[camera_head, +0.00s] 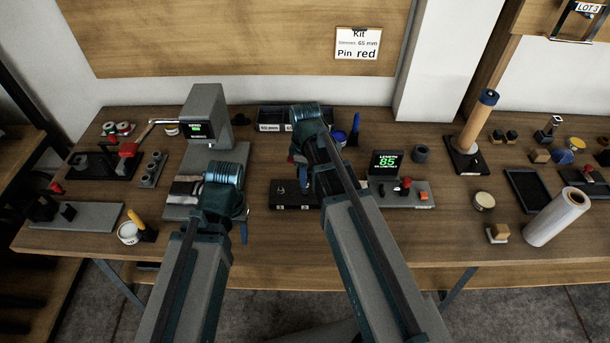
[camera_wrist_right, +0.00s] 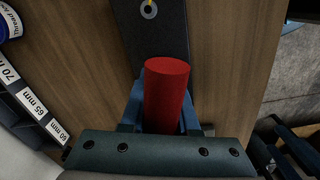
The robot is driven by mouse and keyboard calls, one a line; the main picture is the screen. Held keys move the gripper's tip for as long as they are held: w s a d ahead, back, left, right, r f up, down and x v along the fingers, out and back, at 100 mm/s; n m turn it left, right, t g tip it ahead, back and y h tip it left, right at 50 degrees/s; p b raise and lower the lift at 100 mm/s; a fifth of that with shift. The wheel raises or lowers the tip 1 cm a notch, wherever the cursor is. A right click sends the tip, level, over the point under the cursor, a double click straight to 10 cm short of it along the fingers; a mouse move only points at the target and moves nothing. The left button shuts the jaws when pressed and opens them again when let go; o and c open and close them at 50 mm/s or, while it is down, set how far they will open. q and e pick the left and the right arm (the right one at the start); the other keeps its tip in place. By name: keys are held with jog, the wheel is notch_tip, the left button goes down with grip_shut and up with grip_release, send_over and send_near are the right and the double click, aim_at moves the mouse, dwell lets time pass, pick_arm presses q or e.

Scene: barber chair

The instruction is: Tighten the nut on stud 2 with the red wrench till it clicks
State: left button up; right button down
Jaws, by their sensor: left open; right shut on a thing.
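My right gripper (camera_wrist_right: 162,112) is shut on a red cylinder (camera_wrist_right: 166,85), seen from its end in the right wrist view. I cannot tell whether it is the red wrench's handle; no wrench head shows. Beyond it lies a black plate (camera_wrist_right: 158,35) with a grey ring (camera_wrist_right: 149,10) bearing a yellow mark. In the head view, a black block (camera_head: 292,200) with a small ring-like part on top lies beside my right gripper (camera_head: 298,162), whose jaws are mostly hidden. My left gripper (camera_head: 240,228) is open, in front of the grey press-like machine (camera_head: 207,115). I cannot identify stud 2.
Bins labelled 70, 65 and 60 mm (camera_wrist_right: 35,105) are at the left of the wrist view. A white roll (camera_head: 557,217) and a black tray (camera_head: 528,190) lie right. Bare tabletop (camera_head: 430,225) shows at front.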

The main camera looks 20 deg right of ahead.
jog(key=shift+m, duration=0.6)
jog(key=n, duration=0.3)
jog(key=shift+n, duration=0.3)
notch_tip(320, 180, up, 5)
jog(key=p, duration=0.5)
jog(key=shift+r, duration=0.1)
